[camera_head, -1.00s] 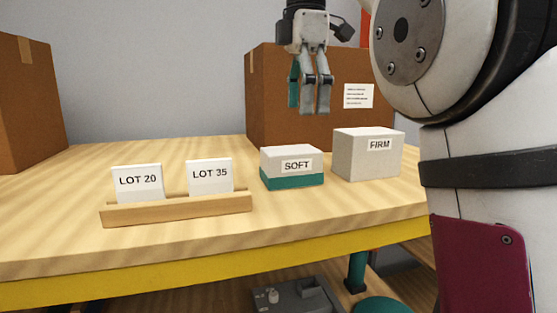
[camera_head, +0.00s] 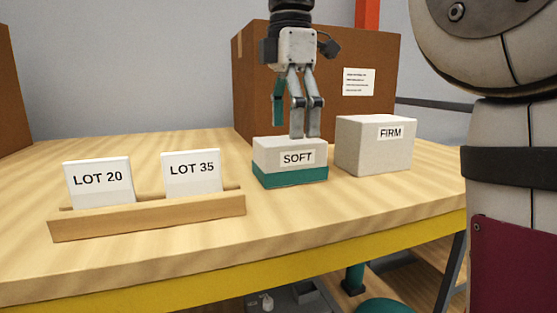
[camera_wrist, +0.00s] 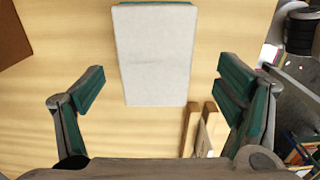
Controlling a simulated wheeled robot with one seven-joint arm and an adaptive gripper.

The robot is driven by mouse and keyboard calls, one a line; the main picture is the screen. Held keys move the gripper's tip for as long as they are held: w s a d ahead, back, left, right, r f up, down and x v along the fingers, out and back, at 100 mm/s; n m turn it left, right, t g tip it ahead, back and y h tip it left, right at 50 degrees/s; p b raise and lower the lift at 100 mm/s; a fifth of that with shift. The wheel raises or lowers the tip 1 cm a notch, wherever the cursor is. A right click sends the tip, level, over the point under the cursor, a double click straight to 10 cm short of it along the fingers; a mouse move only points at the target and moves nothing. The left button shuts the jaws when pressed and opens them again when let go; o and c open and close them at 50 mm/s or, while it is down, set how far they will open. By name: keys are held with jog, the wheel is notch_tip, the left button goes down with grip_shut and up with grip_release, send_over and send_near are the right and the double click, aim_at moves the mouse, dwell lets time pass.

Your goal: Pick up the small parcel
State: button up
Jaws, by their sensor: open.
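Nothing in view is labelled as a parcel. Two small boxes stand on the table: a white box with a teal base marked SOFT (camera_head: 290,158), and a slightly larger plain pale box marked FIRM (camera_head: 372,150). My gripper (camera_head: 296,128) points down, its fingertips by the top back edge of the SOFT box in the head view; whether they touch it I cannot tell. In the wrist view my gripper (camera_wrist: 163,92) is open and empty, fingers wide apart. A pale box top with a teal far edge, seemingly the SOFT box (camera_wrist: 155,50), lies ahead, centred between the fingers.
A wooden holder (camera_head: 150,217) with LOT 20 (camera_head: 98,182) and LOT 35 (camera_head: 192,172) cards stands front left; its end also shows in the wrist view (camera_wrist: 192,130). A large cardboard box (camera_head: 250,85) stands behind. The table (camera_head: 110,262) is clear at the front.

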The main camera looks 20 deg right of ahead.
aim_at(289, 159)
jog(key=shift+w+f+p, duration=0.15)
jog(key=shift+f+p, duration=0.3)
jog(key=shift+f, duration=1.3)
jog(key=shift+w+f+p, duration=0.1)
jog(key=shift+f+p, duration=0.35)
jog(key=shift+f, duration=1.3)
jog(key=c, duration=1.5)
jog(key=shift+r, duration=0.2)
